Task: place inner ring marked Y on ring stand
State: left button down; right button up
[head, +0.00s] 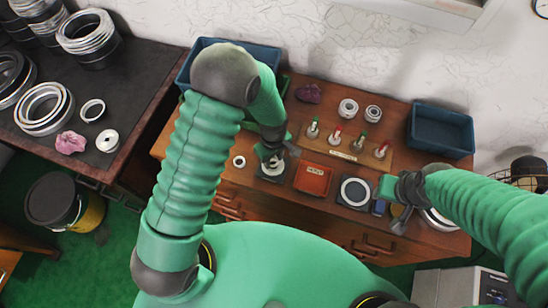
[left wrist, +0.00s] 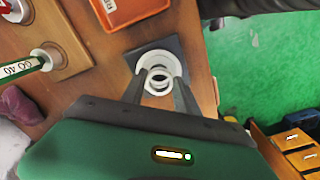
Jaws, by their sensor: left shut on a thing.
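My left gripper (head: 272,158) is over a dark square stand (head: 263,180) on the wooden table. In the left wrist view its two fingers (left wrist: 160,98) are shut on a small pale metal ring (left wrist: 158,88). The ring is at the stand's pale round part (left wrist: 150,56), which shows behind it. I cannot tell whether the ring touches the stand. No letter Y is readable on the ring. My right gripper (head: 400,220) is at the right of the table; I cannot make out its opening.
A red box (head: 312,179) stands right of the stand, then a dark square plate with a large ring (head: 355,192). A loose small ring (head: 239,161) lies left. Behind are a board with red and green pegs (head: 345,156) and blue bins (head: 440,130).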

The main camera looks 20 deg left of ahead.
pick_arm(q)
jog(key=shift+f, duration=0.25)
jog(key=shift+f+b, duration=0.6)
jog(key=shift+f, duration=0.05)
jog(key=c, duration=0.8)
grip_release()
jog(key=shift+c, duration=0.2)
notch_tip(320, 180, up, 17)
jog(key=shift+b, duration=0.35)
jog(key=shift+d+f, duration=0.1)
